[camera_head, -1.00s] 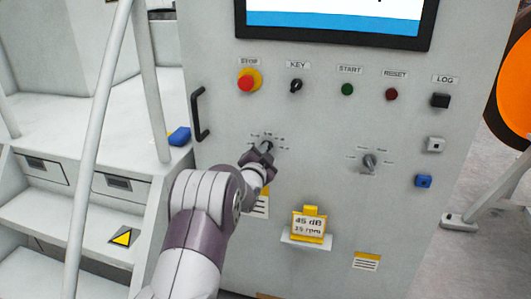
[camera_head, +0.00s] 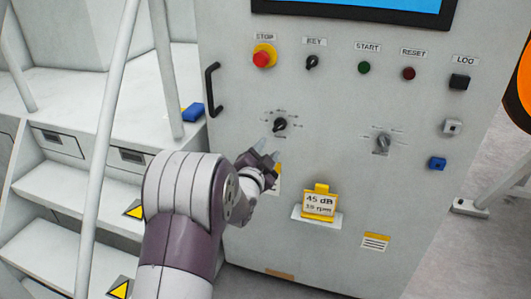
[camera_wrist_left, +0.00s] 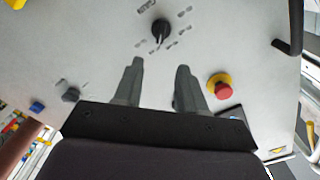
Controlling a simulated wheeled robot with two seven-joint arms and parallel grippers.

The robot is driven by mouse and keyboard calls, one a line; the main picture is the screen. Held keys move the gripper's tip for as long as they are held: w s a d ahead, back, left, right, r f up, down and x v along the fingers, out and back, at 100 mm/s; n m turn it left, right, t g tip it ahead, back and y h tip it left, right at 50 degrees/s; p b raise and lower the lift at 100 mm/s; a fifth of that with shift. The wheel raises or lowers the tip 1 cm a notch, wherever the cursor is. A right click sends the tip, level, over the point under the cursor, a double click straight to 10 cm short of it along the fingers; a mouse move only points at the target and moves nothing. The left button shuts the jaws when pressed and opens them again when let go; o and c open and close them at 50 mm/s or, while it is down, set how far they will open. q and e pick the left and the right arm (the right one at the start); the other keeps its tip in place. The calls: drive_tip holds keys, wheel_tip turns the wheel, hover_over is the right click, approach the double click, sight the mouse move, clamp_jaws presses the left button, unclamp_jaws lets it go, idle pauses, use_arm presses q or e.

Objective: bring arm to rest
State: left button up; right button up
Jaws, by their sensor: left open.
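My left gripper (camera_head: 269,154) is in front of the grey control cabinet (camera_head: 330,100), below and left of a black rotary knob (camera_head: 280,124). In the left wrist view its two fingers (camera_wrist_left: 156,82) are spread with nothing between them. The same rotary knob (camera_wrist_left: 160,32) shows just beyond the fingertips, apart from them. My left arm (camera_head: 185,210) comes in from the lower left. My right gripper is in neither view.
The cabinet carries a red stop button (camera_head: 264,57), a key switch (camera_head: 312,62), a second knob (camera_head: 382,142) and a yellow-framed card (camera_head: 319,202). A black handle (camera_head: 211,90) and white steps (camera_head: 70,205) with rails stand to the left.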

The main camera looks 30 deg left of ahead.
use_arm(q)
drive_tip(key=shift+s+d, duration=0.1)
drive_tip(key=shift+s, duration=0.3)
